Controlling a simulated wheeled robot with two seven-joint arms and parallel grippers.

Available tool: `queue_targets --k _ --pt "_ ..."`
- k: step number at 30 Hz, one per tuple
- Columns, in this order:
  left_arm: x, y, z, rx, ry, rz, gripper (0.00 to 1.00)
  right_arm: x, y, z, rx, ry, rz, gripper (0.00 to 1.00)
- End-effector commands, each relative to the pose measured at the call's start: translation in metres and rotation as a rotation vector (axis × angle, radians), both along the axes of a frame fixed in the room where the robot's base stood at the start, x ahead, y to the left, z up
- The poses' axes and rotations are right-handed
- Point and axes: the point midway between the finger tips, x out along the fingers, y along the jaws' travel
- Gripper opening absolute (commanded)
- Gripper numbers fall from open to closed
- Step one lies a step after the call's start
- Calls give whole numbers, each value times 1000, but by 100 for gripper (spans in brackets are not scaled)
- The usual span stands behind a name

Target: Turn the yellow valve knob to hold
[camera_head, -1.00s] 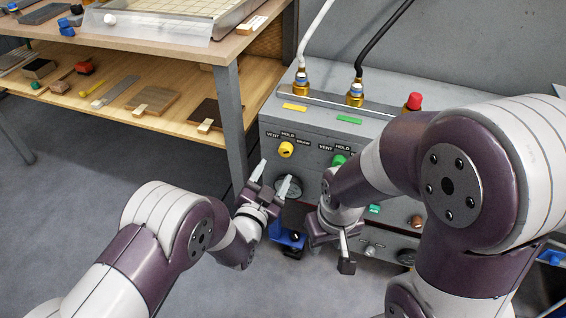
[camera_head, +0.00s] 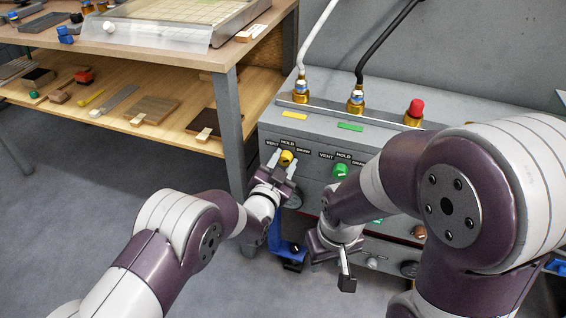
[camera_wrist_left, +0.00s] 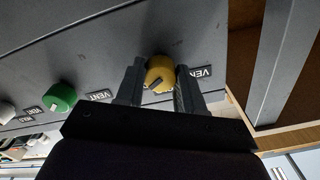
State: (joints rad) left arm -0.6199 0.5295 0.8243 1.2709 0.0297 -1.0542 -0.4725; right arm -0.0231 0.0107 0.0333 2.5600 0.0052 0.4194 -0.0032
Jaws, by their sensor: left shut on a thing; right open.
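The yellow valve knob (camera_head: 287,158) is on the front of the grey pump box (camera_head: 385,135), below the VENT, HOLD and third-position labels. My left gripper (camera_head: 283,163) is at the knob with one finger on each side, shut on it. The left wrist view shows the yellow knob (camera_wrist_left: 160,73) between the two dark fingers (camera_wrist_left: 158,85), with a grey pointer mark on its face. A VENT label lies just right of the fingers there. My right gripper (camera_head: 346,272) is open and empty, hanging low in front of the box.
A green knob (camera_head: 340,171) sits right of the yellow one. A red button (camera_head: 415,112) and two hose fittings are on top of the box. A wooden bench (camera_head: 140,45) with a lower shelf (camera_head: 110,95) of samples stands left. My right arm covers the box's right part.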

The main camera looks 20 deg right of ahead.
Motion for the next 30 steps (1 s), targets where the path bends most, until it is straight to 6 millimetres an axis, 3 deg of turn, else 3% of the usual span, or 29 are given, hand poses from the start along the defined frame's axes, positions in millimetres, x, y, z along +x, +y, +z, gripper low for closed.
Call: queue_targets --k 11,30 --pt "0 0 0 -96 65 0 7 0 0 0 0 0 0 43" --pt "0 0 -1 -571 387 0 7 0 0 0 0 0 0 43"
